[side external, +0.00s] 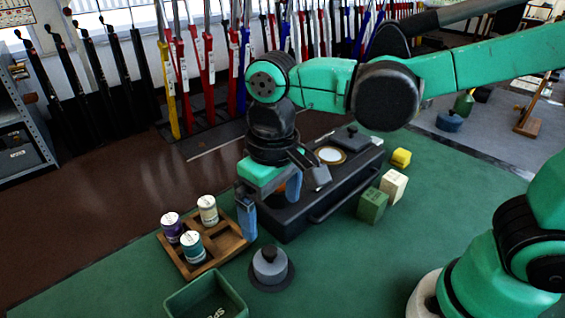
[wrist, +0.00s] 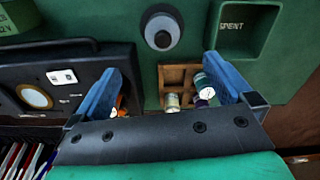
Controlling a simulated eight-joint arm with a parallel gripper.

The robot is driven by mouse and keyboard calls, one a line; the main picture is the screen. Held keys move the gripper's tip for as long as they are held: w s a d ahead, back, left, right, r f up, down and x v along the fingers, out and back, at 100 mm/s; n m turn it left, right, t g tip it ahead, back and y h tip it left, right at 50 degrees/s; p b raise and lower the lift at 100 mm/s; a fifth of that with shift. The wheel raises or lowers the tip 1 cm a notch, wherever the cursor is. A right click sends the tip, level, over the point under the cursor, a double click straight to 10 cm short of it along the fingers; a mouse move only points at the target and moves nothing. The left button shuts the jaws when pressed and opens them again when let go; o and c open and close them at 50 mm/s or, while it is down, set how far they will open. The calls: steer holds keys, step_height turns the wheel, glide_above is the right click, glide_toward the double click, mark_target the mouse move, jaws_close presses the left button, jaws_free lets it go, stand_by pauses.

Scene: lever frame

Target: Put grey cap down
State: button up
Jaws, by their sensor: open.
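The grey cap (side external: 270,265), a round grey piece with a dark knob on top, sits upright on a dark round base on the green mat (side external: 345,275). In the wrist view the cap (wrist: 163,30) shows from above, ringed by its dark base, beyond the fingertips. My gripper (side external: 270,218) is open, its blue fingers pointing down beside the black box, behind the cap in the side view. The wrist view shows the gripper (wrist: 160,68) with its fingers wide apart and nothing held. A small orange thing shows by one finger, partly hidden.
A wooden tray (side external: 234,243) with three small cans stands left of the cap. A green bin (side external: 180,302) marked SPENT is at the front. The black box (side external: 300,218) carries a dial and a knobbed lid (side external: 351,137). Green, cream and yellow blocks stand right. The mat right of the cap is clear.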

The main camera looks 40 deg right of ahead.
steer(key=d+m+t, duration=0.1)
steer(key=d+t, duration=0.6)
steer(key=d, duration=0.5)
steer(key=shift+w+d+r+m, duration=0.2)
steer(key=shift+w+r+m, duration=0.1)
steer(key=shift+r, duration=0.15)
